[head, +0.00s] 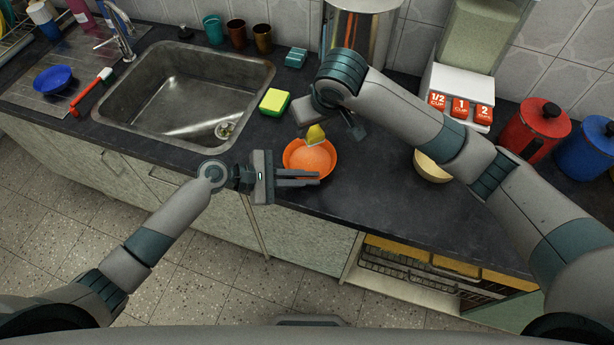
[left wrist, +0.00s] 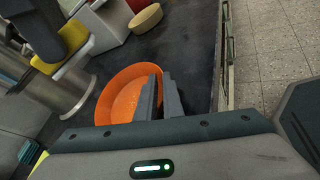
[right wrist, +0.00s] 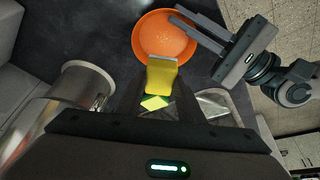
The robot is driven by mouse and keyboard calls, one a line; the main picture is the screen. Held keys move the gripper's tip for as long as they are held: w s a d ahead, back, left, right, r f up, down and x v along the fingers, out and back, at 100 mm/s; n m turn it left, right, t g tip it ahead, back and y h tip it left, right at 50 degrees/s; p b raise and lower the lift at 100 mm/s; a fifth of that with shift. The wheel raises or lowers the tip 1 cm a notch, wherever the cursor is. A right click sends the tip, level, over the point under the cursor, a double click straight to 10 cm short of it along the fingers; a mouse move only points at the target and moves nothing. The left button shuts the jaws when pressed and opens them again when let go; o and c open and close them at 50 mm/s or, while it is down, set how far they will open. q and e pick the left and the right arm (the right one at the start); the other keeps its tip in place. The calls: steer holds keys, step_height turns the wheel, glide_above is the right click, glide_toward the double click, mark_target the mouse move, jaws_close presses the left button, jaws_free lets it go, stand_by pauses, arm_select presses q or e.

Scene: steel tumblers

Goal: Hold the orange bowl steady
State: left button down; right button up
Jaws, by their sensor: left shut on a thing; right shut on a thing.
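The orange bowl (head: 310,158) sits upright on the dark counter, right of the sink and near the front edge. It also shows in the left wrist view (left wrist: 112,108) and the right wrist view (right wrist: 158,32). Pale specks show inside it. My left gripper (head: 312,178) is shut on the bowl's near rim; the fingers hide part of that rim. My right gripper (head: 326,132) is above the bowl's far side, shut on a small yellow thing (head: 315,136). The yellow thing (right wrist: 161,76) looks tilted over the bowl; its exact kind is unclear.
A yellow and green sponge (head: 274,101) lies left of the bowl, beside the steel sink (head: 190,95). A pale yellow bowl (head: 430,168) stands to the right, partly behind my right arm.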

steer(key=shift+s, duration=0.1)
stand_by(0.5)
steer(key=shift+s+a, duration=0.25)
steer(key=shift+s, duration=0.3)
steer(key=shift+f, duration=0.15)
steer(key=shift+f, duration=5.05)
steer(key=shift+w+d+r, duration=0.1)
steer(key=shift+w+d, duration=0.1)
steer(key=shift+w, duration=0.4)
steer(key=shift+w+d, duration=0.15)
steer(key=shift+w, duration=0.45)
